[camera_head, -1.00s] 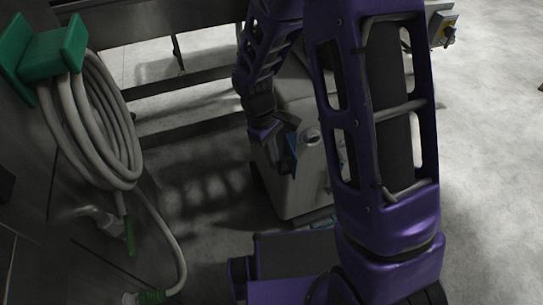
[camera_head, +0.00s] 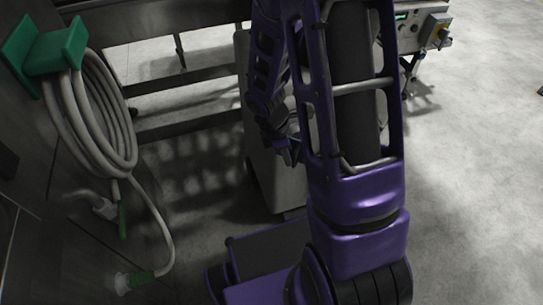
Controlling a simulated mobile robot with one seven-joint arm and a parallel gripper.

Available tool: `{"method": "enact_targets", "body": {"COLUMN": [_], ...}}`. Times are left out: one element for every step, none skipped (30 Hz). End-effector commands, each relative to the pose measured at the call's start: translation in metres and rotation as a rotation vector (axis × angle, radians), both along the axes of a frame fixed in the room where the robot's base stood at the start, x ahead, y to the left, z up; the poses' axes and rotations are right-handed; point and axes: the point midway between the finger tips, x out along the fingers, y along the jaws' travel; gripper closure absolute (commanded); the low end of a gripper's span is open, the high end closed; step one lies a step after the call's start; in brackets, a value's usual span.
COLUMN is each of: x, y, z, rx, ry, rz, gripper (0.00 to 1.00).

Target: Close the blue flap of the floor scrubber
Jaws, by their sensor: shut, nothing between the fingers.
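The floor scrubber is the pale grey boxy body (camera_head: 272,178) in the middle of the view, standing on the floor behind my arm. Its right part is hidden by my purple upper link. My gripper (camera_head: 289,156) is at the upper part of the scrubber's near side, partly covered by my own arm. Its fingers look small and dark, and it is shut with nothing held. The blue flap cannot be made out clearly now; it is dark and covered around the gripper. I cannot tell whether the gripper touches it or how far it stands open.
A coiled grey hose (camera_head: 104,130) hangs from a green holder (camera_head: 57,50) on the left wall, its end on the floor. A metal frame (camera_head: 185,83) runs behind. A switch box (camera_head: 435,30) is at upper right. The floor at right is clear.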

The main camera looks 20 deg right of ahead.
Motion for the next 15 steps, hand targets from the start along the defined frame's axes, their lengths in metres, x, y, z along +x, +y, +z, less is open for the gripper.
{"method": "enact_targets", "body": {"x": [-0.002,-0.002,-0.002,-0.001,-0.002,-0.001,-0.001,-0.001,0.000,0.001,0.001,0.002,0.003,0.004,0.005], "y": [-0.005,-0.008,-0.012,-0.015,-0.018,-0.021,-0.024,-0.027,-0.030,-0.033,-0.035,-0.039,-0.041,-0.043,-0.046], "z": [0.001,0.001,0.002,0.001,0.001,0.001,0.001,0.002,0.002,0.002,0.002,0.002,0.002,0.001,0.001], "rx": [-0.001,0.000,-0.001,0.000,-0.001,0.000,0.000,-0.001,0.000,-0.001,-0.001,0.000,-0.001,0.000,0.000], "ry": [0.002,0.001,0.002,0.001,0.002,0.002,0.002,0.002,0.001,0.002,0.002,0.001,0.002,0.001,0.002], "rz": [0.040,0.071,0.108,0.136,0.164,0.202,0.231,0.259,0.294,0.324,0.350,0.386,0.412,0.437,0.468], "gripper": [1.00,1.00,1.00,1.00,1.00,1.00,1.00,1.00,1.00,1.00,1.00,1.00,1.00,1.00,1.00]}}
